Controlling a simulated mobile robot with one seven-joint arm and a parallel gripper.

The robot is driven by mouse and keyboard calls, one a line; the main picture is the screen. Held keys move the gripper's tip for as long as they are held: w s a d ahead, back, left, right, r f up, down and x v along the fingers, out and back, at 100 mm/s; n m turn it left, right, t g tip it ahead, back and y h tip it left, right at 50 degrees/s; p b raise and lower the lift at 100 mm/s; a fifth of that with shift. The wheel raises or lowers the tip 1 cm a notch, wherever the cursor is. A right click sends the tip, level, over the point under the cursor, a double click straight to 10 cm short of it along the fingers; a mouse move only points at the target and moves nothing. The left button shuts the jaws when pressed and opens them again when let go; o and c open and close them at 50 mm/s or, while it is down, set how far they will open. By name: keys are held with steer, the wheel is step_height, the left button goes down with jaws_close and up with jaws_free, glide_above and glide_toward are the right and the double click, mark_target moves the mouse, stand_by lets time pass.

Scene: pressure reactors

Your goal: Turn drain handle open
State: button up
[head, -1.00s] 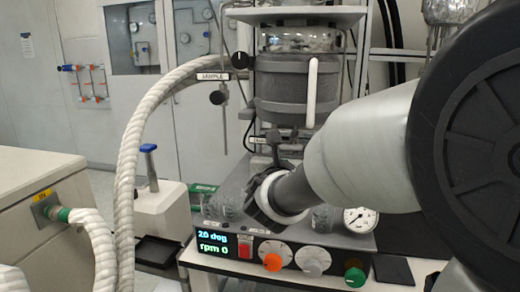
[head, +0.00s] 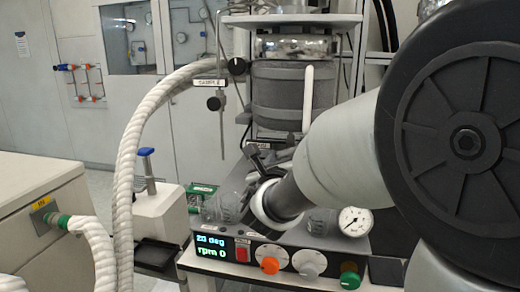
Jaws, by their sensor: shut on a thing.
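The reactor (head: 290,95) is a glass vessel in a grey jacket at the middle of the head view. Below it, a small label and dark parts mark the drain area. My gripper (head: 268,160) is at this spot under the vessel, its dark fingers pointing up and away from me. It is shut on the drain handle, which is mostly hidden by the fingers and wrist. The handle's exact angle cannot be made out.
A control box (head: 230,248) with a lit display, knobs and a pressure gauge (head: 355,221) sits below my wrist. A thick white hose (head: 128,165) arches on the left. A sample valve rod (head: 221,125) hangs left of the vessel. Glass beakers (head: 222,207) stand close to my gripper.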

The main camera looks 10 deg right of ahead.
steer(key=n+p, duration=0.2)
steer(key=n, duration=0.1)
steer(key=shift+a+r+n, duration=0.1)
steer(key=shift+n, duration=0.3)
steer(key=n+p, duration=0.3)
steer(key=shift+n, duration=0.3)
steer(key=n+p, duration=0.3)
steer(key=n, duration=0.1)
steer(key=shift+f+n+p, duration=0.2)
steer(key=shift+n+p, duration=0.55)
steer(key=shift+n, duration=0.05)
steer(key=shift+f, duration=0.1)
steer(key=o, duration=1)
steer(key=shift+o, duration=0.2)
